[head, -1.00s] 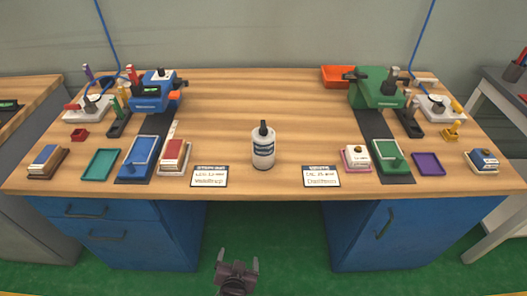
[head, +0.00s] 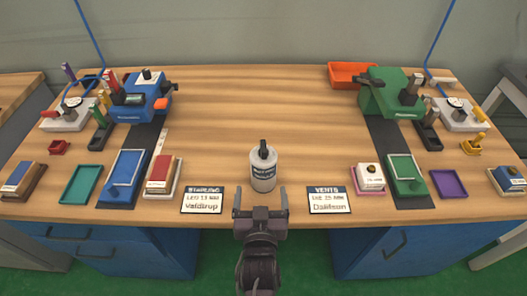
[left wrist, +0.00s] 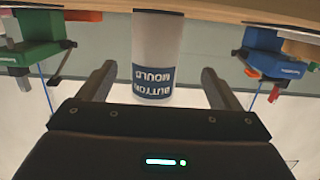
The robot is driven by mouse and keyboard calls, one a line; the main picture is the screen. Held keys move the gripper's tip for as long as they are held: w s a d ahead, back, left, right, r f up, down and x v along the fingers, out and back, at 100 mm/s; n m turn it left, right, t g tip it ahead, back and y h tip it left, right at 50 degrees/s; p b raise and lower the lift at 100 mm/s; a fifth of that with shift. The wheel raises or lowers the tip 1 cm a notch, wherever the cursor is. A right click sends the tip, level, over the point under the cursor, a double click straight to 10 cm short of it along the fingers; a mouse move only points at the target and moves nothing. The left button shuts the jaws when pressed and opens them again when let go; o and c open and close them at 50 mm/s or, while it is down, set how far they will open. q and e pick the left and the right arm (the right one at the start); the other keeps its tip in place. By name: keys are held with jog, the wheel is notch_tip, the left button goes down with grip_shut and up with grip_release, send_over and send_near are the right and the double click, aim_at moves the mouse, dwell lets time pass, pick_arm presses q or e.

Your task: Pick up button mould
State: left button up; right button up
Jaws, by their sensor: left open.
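The button mould (head: 263,168) is a white-grey bottle with a dark cap and a blue label, standing upright near the front middle of the wooden bench. My left gripper (head: 260,208) is open and empty at the bench's front edge, just in front of the bottle. In the left wrist view, which is upside down, the bottle (left wrist: 158,60) with its "BUTTON MOULD" label shows between and beyond the two open fingers (left wrist: 158,90). The fingers do not appear to touch it. My right gripper is not in view.
Two label cards, the left one (head: 203,199) and the right one (head: 328,199), flank the bottle along the front edge. A blue machine (head: 142,96) stands back left and a green machine (head: 390,92) back right. An orange bin (head: 352,74) lies behind. The bench (head: 250,105) behind the bottle is clear.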

aim_at(263, 179)
pick_arm(q)
jog(key=shift+w, duration=0.9)
jog(key=w, duration=0.2)
jog(key=w+p, duration=0.1)
jog(key=shift+w+d+r, duration=0.25)
jog(key=shift+w, duration=0.15)
jog(key=w, duration=0.2)
jog(key=shift+w+f, duration=0.3)
jog(key=shift+f, duration=0.1)
jog(key=c, duration=1.3)
jog(key=shift+r, duration=0.1)
jog(key=shift+c, duration=1.2)
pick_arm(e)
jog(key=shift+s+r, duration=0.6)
pick_arm(q)
notch_tip(263, 179, up, 20)
jog(key=p, duration=0.1)
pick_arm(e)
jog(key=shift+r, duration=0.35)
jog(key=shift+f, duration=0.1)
